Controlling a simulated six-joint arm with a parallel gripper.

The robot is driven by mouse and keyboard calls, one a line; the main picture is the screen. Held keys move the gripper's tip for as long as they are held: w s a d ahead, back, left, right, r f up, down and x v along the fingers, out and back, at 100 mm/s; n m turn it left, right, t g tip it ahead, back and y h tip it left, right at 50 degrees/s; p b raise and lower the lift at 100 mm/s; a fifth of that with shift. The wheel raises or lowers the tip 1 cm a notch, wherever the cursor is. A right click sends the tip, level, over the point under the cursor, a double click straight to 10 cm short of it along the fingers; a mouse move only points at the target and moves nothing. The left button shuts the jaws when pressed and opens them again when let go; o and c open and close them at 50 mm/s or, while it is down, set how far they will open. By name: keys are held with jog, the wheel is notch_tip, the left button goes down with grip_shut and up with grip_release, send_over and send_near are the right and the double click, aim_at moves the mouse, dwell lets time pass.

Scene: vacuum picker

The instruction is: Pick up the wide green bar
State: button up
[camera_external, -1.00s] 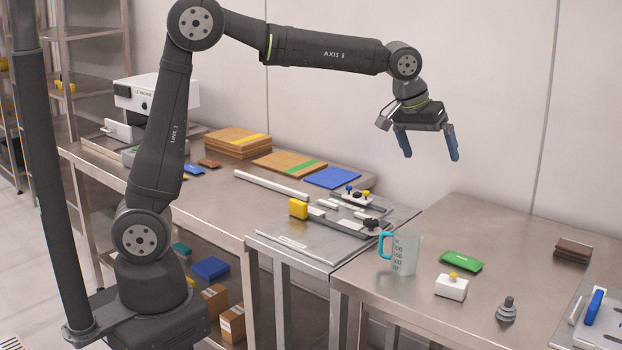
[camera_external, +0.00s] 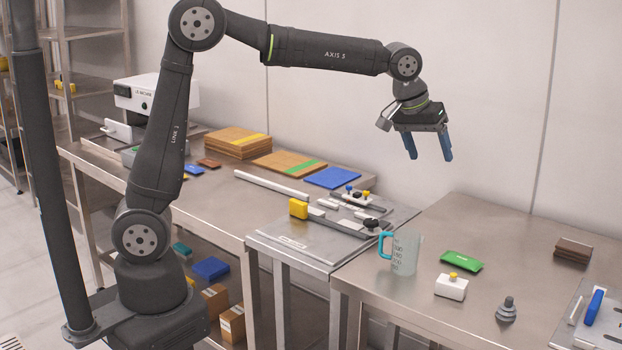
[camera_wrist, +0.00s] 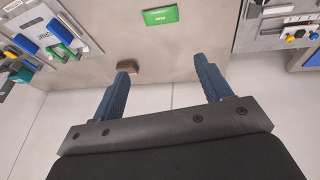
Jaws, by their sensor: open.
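A wide, flat green bar (camera_external: 461,260) lies on the right steel table, behind a small white box and to the right of the measuring jug. In the wrist view the green bar (camera_wrist: 160,16) is near the top centre, with small pale marking on it. My gripper (camera_external: 429,158) is open and empty, well above the tables and up and left of the bar in the external view. In the wrist view my gripper's two blue fingers (camera_wrist: 163,72) are apart, and the bar lies beyond their tips.
A clear measuring jug (camera_external: 404,254) with a teal handle, a white box (camera_external: 451,288) with a yellow knob and a grey stacked weight (camera_external: 507,310) stand near the bar. Brown slabs (camera_external: 573,251) lie farther right. A tray with a blue piece (camera_external: 594,307) is at the right edge.

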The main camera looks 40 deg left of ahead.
jog(key=w+a+f+n+g+h, duration=0.1)
jog(key=w+a+f+n+g, duration=0.15)
jog(key=f+n, duration=0.2)
jog(key=w+a+f+n+g+h, duration=0.1)
jog(key=w+f+n, duration=0.25)
jog(key=f, duration=0.25)
jog(key=n+h, duration=0.5)
jog(key=n, duration=0.5)
send_near(462, 258)
jog(key=shift+g, duration=0.45)
jog(key=x, duration=0.7)
jog(key=shift+w+d+f, duration=0.25)
jog(key=shift+w, duration=0.1)
jog(key=c, duration=1.1)
jog(key=shift+r, duration=0.1)
